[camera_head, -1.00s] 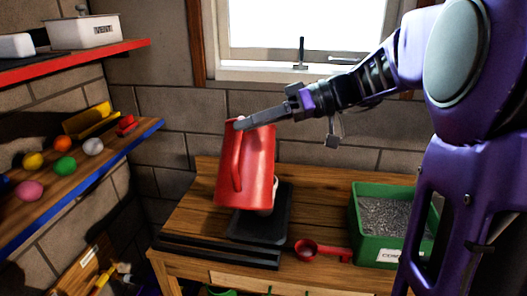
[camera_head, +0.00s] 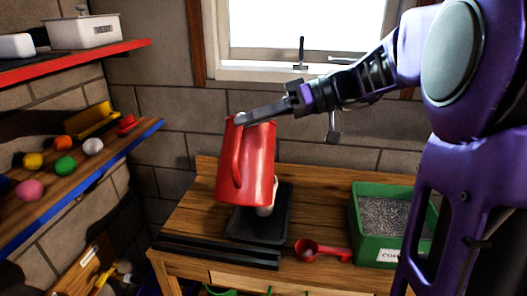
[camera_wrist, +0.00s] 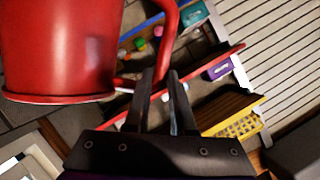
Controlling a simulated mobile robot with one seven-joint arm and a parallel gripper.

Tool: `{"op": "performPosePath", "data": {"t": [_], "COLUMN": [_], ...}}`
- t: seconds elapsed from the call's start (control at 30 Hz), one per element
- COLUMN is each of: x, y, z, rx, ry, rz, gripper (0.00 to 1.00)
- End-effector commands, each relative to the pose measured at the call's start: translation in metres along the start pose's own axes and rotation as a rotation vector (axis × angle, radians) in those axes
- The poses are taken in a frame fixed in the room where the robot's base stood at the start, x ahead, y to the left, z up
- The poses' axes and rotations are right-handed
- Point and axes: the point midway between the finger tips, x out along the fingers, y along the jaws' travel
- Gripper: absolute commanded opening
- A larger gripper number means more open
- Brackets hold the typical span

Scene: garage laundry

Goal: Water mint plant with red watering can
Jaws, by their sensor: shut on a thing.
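The red watering can (camera_head: 256,165) is held in the air, slightly tilted, over a black tray (camera_head: 242,226) on the wooden workbench. My gripper (camera_head: 240,119) is shut on it near the top of its handle side. In the wrist view the can's red body (camera_wrist: 60,50) fills the upper left, and its curved handle (camera_wrist: 168,25) reaches down to my fingertips (camera_wrist: 162,76). The spout is not visible. A whitish object (camera_head: 266,210) shows partly below the can, over the tray; I cannot tell what it is. No mint leaves can be made out.
A green bin of grey granules (camera_head: 385,251) stands on the bench at right, with a red scoop (camera_head: 318,249) beside it. A blue-edged shelf (camera_head: 75,190) with coloured balls and a red shelf (camera_head: 75,60) are at left. A window (camera_head: 295,35) is behind.

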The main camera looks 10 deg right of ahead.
Motion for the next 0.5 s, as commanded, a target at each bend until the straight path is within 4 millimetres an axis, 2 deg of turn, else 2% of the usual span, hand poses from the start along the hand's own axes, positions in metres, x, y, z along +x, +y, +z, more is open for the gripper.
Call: {"op": "performPosePath", "data": {"t": [0.5], "x": [-0.008], "y": [-0.002], "z": [-0.021], "rx": [0.058], "ry": [0.001], "rz": [-0.027], "gripper": [0.0]}}
